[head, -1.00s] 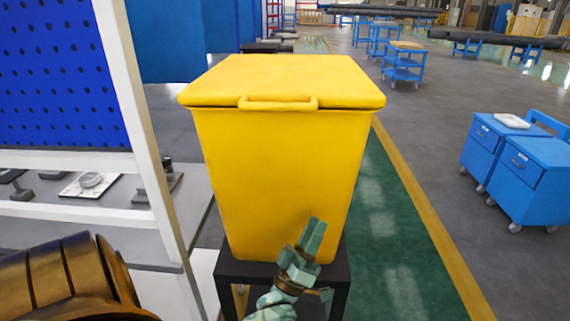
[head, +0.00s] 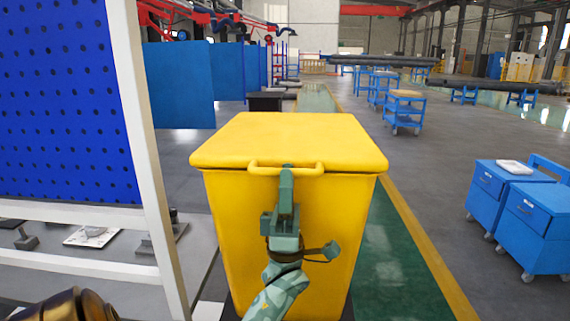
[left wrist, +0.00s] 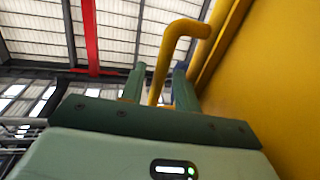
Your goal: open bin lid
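The yellow bin (head: 225,235) stands upright with its yellow lid (head: 285,138) shut. A yellow bar handle (head: 258,170) sits on the front edge of the lid. My green left gripper (head: 287,170) is raised in front of the bin, with its tips at the handle. In the left wrist view the fingers (left wrist: 160,70) are apart, one on each side of the handle (left wrist: 166,58). Gaps show between the bar and the fingers, so the gripper is open. The bin's yellow front wall (left wrist: 285,90) fills the right of that view. My right gripper is not in view.
A white-framed rack (head: 150,160) with a blue pegboard (head: 65,100) stands close on the left. Blue cabinets (head: 520,210) on wheels stand at the right. A blue cart (head: 405,110) is farther back. The floor right of the bin is clear.

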